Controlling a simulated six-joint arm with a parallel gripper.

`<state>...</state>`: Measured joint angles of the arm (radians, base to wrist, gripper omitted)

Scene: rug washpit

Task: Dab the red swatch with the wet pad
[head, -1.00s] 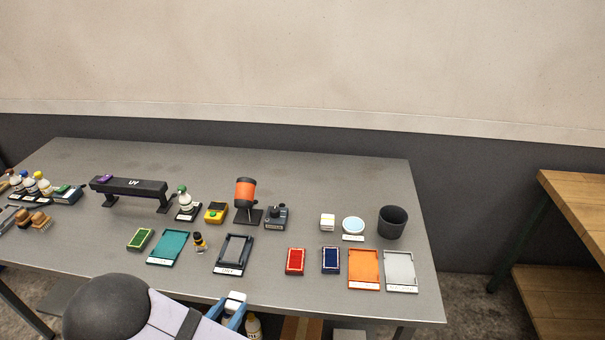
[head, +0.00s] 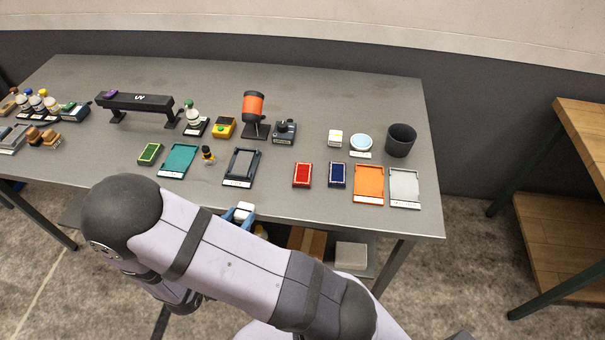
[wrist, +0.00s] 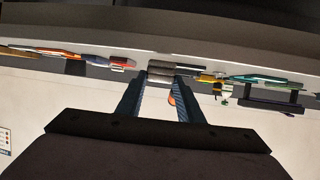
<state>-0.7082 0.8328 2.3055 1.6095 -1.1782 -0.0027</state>
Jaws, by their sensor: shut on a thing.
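The red swatch (head: 302,174) lies flat on the grey table, right of centre, beside a dark blue swatch (head: 337,174). My gripper (head: 243,211) is at the table's front edge, left of and nearer than the red swatch, apart from it. It is shut on a small white piece (head: 244,208). In the wrist view the fingers (wrist: 160,76) close on a greyish piece (wrist: 160,68); I cannot tell whether it is the wet pad. A small white and yellow block (head: 335,138) stands beside a pale blue round dish (head: 361,142).
An orange tray (head: 369,184) and a light grey tray (head: 405,187) lie right of the swatches. A dark cup (head: 400,140) stands behind them. A dark frame tray (head: 241,167) lies beyond my gripper. Bare table lies between this tray and the red swatch.

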